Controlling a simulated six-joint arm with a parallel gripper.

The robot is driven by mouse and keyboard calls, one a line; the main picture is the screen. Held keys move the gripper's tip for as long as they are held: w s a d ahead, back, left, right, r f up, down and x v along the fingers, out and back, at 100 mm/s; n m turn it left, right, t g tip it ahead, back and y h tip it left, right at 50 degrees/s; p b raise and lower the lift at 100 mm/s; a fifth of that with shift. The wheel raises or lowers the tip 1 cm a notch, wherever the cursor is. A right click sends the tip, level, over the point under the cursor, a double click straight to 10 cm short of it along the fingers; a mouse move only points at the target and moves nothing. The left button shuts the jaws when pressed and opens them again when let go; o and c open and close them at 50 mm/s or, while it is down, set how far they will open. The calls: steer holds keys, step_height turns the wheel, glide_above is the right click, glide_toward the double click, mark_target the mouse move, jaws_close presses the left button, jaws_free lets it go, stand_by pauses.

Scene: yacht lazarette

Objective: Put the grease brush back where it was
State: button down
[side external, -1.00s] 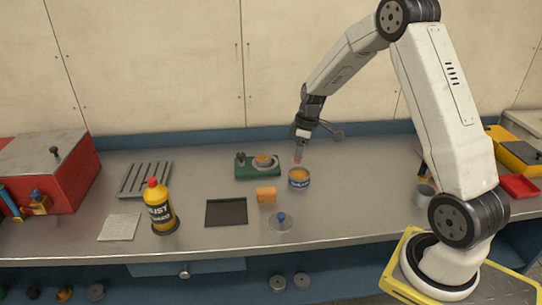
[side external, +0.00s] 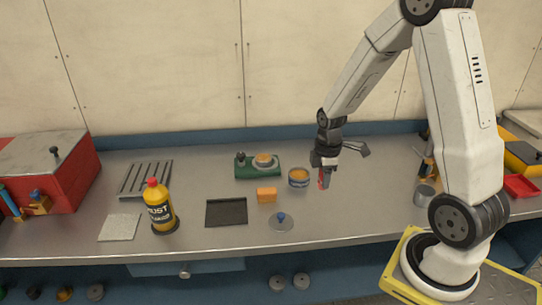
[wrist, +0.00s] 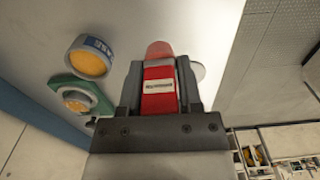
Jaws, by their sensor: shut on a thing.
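My gripper (side external: 322,165) is shut on the grease brush (side external: 324,181), whose red part hangs below the jaws just above the bench. In the wrist view the brush's red body (wrist: 159,88) with a pale label sits between the two fingers (wrist: 158,97); its bristles cannot be made out. The open grease tin (side external: 299,183), with orange content and a blue label, stands just left of the brush, apart from it. A grey cup (side external: 424,196) stands to the right beside my arm.
A green stand (side external: 245,170) holds a round orange-topped piece. Bench (side external: 350,215) is clear between lid and cup.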

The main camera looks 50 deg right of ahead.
glide_above(320, 208)
steer(key=shift+f, duration=2.15)
steer(key=shift+f, duration=0.1)
steer(key=shift+f, duration=1.65)
steer(key=shift+f, duration=0.15)
steer(key=shift+c, duration=1.4)
jaws_free()
steer(key=shift+r, duration=6.2)
